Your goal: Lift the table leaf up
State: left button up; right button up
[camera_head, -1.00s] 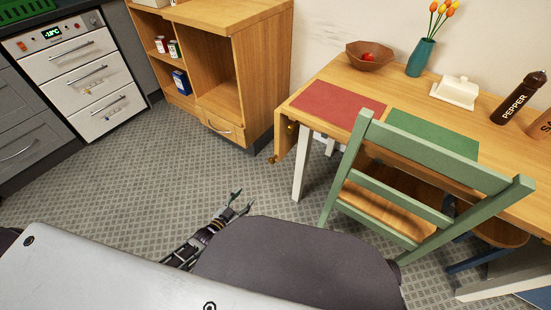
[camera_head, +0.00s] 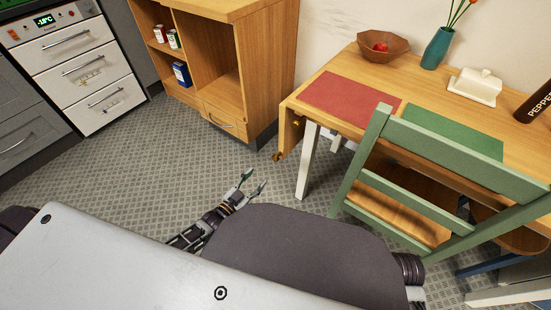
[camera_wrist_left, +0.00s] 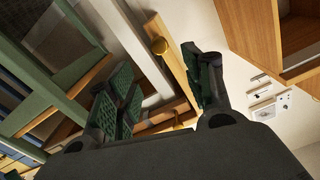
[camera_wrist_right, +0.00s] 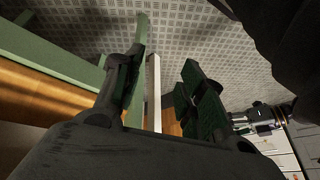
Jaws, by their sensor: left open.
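The table leaf (camera_head: 287,132) hangs down as a narrow wooden panel at the left end of the wooden table (camera_head: 333,66). Brass-coloured knobs (camera_head: 278,156) show on it. My left gripper (camera_head: 255,179) is open and empty, low over the floor, left of and nearer than the leaf, apart from it. In the left wrist view the leaf (camera_wrist_left: 174,62) shows edge-on with a knob (camera_wrist_left: 160,46), in the gap between the open fingers. In the right wrist view my right gripper (camera_wrist_right: 164,62) is open, with a white table leg (camera_wrist_right: 154,90) beyond its fingers. The head view hides its fingers.
A green chair (camera_head: 440,153) stands against the table's near side. A wooden cabinet (camera_head: 255,60) stands left of the table, with free floor (camera_head: 150,160) before it. A bowl (camera_head: 383,47), vase (camera_head: 437,48) and butter dish (camera_head: 475,88) stand on the tabletop.

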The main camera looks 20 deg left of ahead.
pick_arm(q)
jog(key=b, duration=0.2)
send_near(274, 159)
jog(key=shift+w, duration=0.9)
jog(key=shift+w+d, duration=0.85)
jog(key=shift+w, duration=0.3)
jog(key=b+x, duration=0.2)
jog(key=x, duration=0.2)
jog(key=shift+x, duration=0.9)
jog(key=shift+w+b, duration=0.2)
jog(key=shift+b, duration=0.1)
pick_arm(e)
notch_tip(274, 159, down, 10)
jog(key=a+m+t+y, duration=0.1)
jog(key=a, duration=0.1)
jog(key=shift+w+t, duration=0.25)
jog(key=shift+t, duration=0.15)
jog(key=shift+s, duration=0.1)
pick_arm(q)
jog(key=shift+c, duration=0.4)
jog(key=c, duration=0.9)
grip_shut()
pick_arm(e)
jog(key=shift+r, duration=0.15)
